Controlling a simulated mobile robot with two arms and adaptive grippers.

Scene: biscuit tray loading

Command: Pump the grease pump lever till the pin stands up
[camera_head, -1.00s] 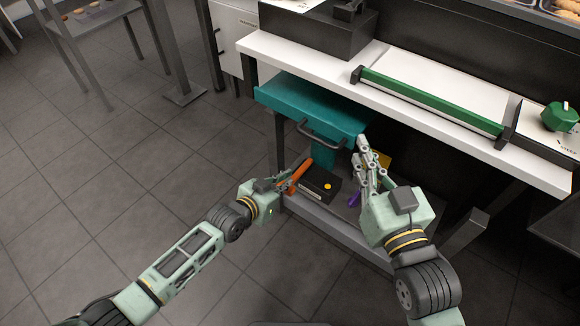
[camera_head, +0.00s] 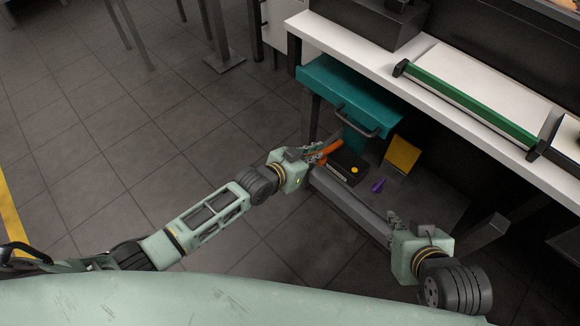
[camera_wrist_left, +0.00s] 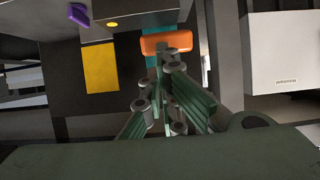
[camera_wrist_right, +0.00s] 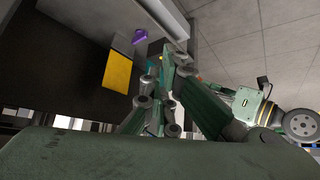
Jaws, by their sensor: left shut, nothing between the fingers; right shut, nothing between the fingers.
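The grease pump is a low black box (camera_head: 343,166) on the shelf under the bench. A yellow round spot (camera_head: 354,170), perhaps the pin, shows on its top; I cannot tell whether it stands up. The orange lever (camera_head: 329,148) rises at its left end and lies just ahead of my fingers in the left wrist view (camera_wrist_left: 166,44). My left gripper (camera_head: 313,155) is shut and empty, close beside the lever; I cannot tell if it touches. My right gripper (camera_head: 393,219) is shut and empty near the shelf's front edge, right of the pump.
A teal drawer (camera_head: 330,88) with a dark handle (camera_head: 357,124) hangs above the pump. A yellow panel (camera_head: 402,155) and a purple object (camera_head: 379,185) are right of the pump. The shelf's front rail (camera_head: 345,204) runs before it. The floor (camera_head: 150,150) at left is clear.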

